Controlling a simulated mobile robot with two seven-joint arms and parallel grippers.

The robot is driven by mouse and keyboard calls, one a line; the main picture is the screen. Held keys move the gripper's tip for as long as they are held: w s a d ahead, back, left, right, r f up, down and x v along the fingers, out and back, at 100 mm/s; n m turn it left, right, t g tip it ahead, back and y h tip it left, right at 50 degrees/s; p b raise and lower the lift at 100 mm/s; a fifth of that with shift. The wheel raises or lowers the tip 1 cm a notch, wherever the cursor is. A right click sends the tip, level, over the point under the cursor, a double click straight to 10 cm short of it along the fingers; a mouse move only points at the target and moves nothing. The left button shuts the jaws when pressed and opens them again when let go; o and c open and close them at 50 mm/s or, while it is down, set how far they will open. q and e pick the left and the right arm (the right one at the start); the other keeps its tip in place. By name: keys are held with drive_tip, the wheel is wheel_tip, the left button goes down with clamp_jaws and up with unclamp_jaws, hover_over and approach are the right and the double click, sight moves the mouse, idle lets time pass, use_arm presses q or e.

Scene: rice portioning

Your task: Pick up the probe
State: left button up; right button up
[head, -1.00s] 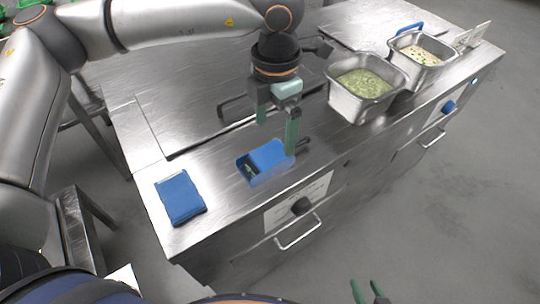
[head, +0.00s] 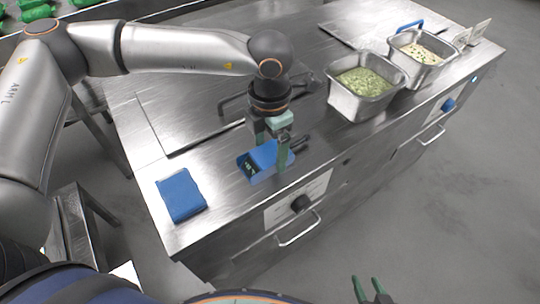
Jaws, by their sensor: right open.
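A blue unit (head: 262,163) with a small dark display lies near the front edge of the steel counter. A dark, handle-like piece (head: 300,143) shows just to its right; I cannot tell for sure which part is the probe. My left gripper (head: 273,152) points down over the blue unit. One green finger stands in front of the unit, and the other is partly hidden behind it. I cannot tell whether the fingers press on it. My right gripper (head: 370,288) is at the bottom edge, open and empty, well away from the counter.
A folded blue cloth-like item (head: 181,195) lies at the counter's left end. Two steel pans with food, a green one (head: 350,98) and a pale one (head: 432,62), stand to the right. Knobs and drawer handles (head: 300,229) stick out from the front.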

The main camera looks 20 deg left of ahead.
sight(271, 152)
use_arm(q)
drive_tip(key=c, duration=1.1)
use_arm(e)
drive_tip(key=shift+w+a+r, duration=0.1)
drive_tip(key=shift+r, duration=0.1)
use_arm(q)
drive_tip(key=shift+r, duration=0.15)
drive_tip(key=shift+r, duration=0.3)
wheel_tip(271, 152, up, 2)
drive_tip(key=shift+r, duration=0.1)
drive_tip(key=s+d+r, duration=0.1)
drive_tip(key=d+r, duration=0.3)
drive_tip(key=r, duration=0.1)
drive_tip(key=s+d+r+p, duration=0.1)
drive_tip(key=s+d+r, duration=0.1)
drive_tip(key=d+r, duration=0.2)
drive_tip(key=s+d+r+p, duration=0.1)
drive_tip(key=s+d+r, duration=0.1)
drive_tip(key=d+r, duration=0.3)
drive_tip(key=shift+s+r, duration=0.25)
drive_tip(key=shift+r, duration=0.7)
use_arm(e)
drive_tip(key=shift+w+a+r, duration=0.1)
drive_tip(key=shift+a+r, duration=0.1)
drive_tip(key=shift+r, duration=0.45)
drive_tip(key=shift+w+a+r, duration=0.1)
drive_tip(key=shift+a+r, duration=0.05)
drive_tip(key=shift+r, duration=0.45)
